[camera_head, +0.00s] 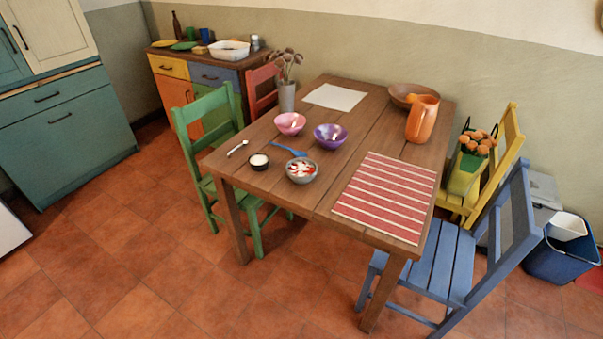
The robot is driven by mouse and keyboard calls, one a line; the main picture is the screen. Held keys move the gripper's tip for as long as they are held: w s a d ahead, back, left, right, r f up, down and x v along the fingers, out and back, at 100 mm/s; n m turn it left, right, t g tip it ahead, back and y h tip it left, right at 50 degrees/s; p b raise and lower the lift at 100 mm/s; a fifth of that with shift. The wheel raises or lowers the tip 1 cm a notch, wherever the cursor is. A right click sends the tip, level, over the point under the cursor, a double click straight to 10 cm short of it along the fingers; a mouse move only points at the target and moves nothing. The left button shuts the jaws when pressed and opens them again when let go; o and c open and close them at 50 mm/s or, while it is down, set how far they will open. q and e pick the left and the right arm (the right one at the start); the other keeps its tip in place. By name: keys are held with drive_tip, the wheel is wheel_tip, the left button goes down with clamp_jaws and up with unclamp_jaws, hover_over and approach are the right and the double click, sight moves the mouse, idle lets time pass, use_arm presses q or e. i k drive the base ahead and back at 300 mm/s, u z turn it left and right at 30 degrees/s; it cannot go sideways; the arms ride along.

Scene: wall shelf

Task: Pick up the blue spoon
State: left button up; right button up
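The blue spoon (291,151) lies on the wooden table (270,185). It is behind the grey bowl (302,171) with white and red contents and to the left of the purple bowl (330,136). A small dark pot with white contents (259,161) stands to its left. A silver spoon (238,148) lies further left, near the table's left edge. Neither of my grippers is in view.
A pink bowl (290,123), an orange pitcher (422,118), a vase (287,97) and a striped red mat (387,196) are on the table. Green (213,125), blue (440,260) and yellow (508,135) chairs surround it. The floor at front left is clear.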

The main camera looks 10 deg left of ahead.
sight(287, 149)
drive_tip(key=z, duration=3.55)
drive_tip(key=k, duration=2.25)
drive_tip(key=u, duration=0.95)
